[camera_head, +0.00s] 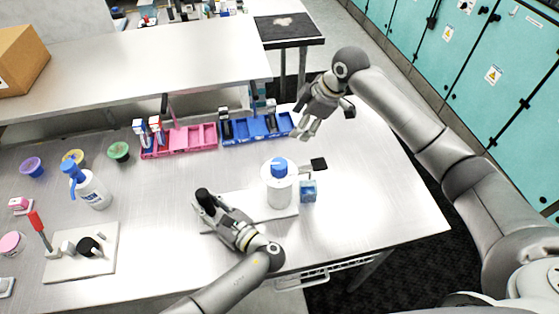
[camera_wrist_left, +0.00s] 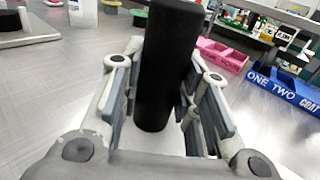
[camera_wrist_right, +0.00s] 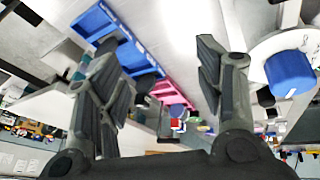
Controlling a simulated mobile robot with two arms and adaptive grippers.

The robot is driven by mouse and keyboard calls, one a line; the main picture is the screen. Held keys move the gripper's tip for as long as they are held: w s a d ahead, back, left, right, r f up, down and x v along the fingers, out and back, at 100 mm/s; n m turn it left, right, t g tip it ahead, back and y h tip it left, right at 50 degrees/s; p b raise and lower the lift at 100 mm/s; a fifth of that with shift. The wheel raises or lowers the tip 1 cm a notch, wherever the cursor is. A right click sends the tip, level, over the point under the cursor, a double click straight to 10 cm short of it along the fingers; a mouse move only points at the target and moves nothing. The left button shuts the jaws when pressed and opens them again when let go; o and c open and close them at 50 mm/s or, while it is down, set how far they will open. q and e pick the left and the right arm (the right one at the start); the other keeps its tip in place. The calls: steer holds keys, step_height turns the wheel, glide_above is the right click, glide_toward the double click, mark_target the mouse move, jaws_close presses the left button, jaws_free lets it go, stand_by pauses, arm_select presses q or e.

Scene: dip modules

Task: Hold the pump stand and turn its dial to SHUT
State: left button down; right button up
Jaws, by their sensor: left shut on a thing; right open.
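The pump stand has a pale base plate (camera_head: 240,204), a white cylinder (camera_head: 279,193) with a blue top (camera_head: 279,168), and a black upright handle (camera_head: 204,196) at its left end. My left gripper (camera_head: 212,205) is shut around the black handle, which fills the middle of the left wrist view (camera_wrist_left: 168,70). My right gripper (camera_head: 308,128) is open and empty, above and behind the cylinder. The blue top also shows at the right wrist view's right side (camera_wrist_right: 290,72). I cannot read the dial's setting.
A small blue box (camera_head: 308,191) stands right beside the cylinder. Blue (camera_head: 258,130) and pink (camera_head: 180,141) bins line the back below a shelf (camera_head: 150,65). A pump bottle (camera_head: 93,190), bowls and a red-lever stand (camera_head: 80,262) are left. The table's right end is clear.

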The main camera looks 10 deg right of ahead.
steer(key=s+a+r+n+g, duration=0.2)
steer(key=s+a+r, duration=0.2)
steer(key=a+r, duration=0.15)
step_height(320, 180, up, 4)
steer(key=n+g+h, duration=0.2)
steer(key=h, duration=0.2)
glide_above(279, 163)
step_height(279, 163, down, 12)
steer(key=shift+r, duration=0.1)
jaws_close()
stand_by(0.4)
